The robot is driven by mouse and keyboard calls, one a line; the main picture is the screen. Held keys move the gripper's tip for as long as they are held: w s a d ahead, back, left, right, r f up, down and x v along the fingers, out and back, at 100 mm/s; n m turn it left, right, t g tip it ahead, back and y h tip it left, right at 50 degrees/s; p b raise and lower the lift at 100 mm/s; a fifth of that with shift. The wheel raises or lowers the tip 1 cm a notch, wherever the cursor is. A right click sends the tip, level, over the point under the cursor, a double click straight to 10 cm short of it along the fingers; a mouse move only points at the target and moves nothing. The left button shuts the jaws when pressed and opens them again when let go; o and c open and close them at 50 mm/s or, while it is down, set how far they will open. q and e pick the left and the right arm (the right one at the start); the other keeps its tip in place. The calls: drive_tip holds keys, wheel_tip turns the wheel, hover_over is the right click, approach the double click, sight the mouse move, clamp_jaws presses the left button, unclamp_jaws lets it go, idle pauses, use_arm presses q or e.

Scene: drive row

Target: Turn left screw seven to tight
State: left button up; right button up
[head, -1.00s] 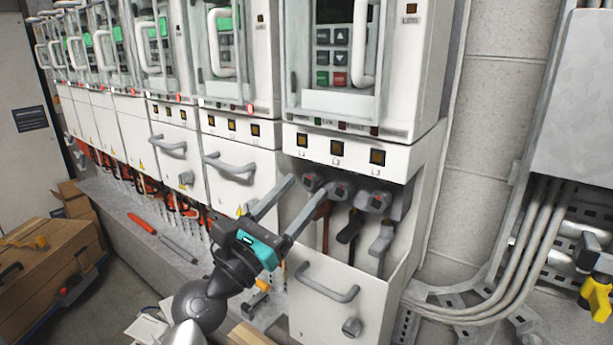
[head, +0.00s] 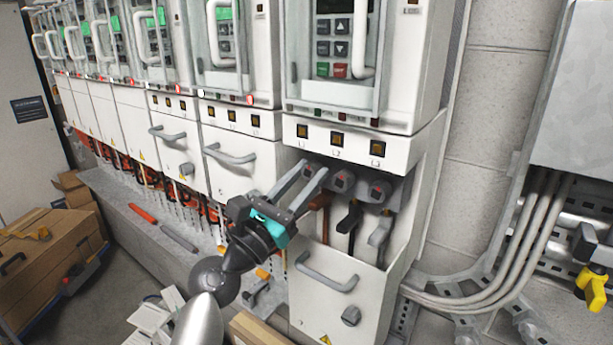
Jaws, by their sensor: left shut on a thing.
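The nearest drive cabinet (head: 408,140) has an open lower bay with a row of three screw terminals. The middle screw (head: 343,181) and the right screw (head: 380,191) are in plain view, each with a cable lug below it. My left gripper (head: 313,172) reaches up from below, its two fingers closed around the left screw (head: 312,169), which they mostly hide. How far the screw is turned cannot be seen. My right gripper is not in view.
The bay's front cover (head: 312,300) with its grey handle (head: 328,279) hangs below the terminals, close to my left wrist. Further drives line up to the left. A yellow-handled item (head: 592,280) is at far right.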

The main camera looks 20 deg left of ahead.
use_arm(q)
clamp_jaws()
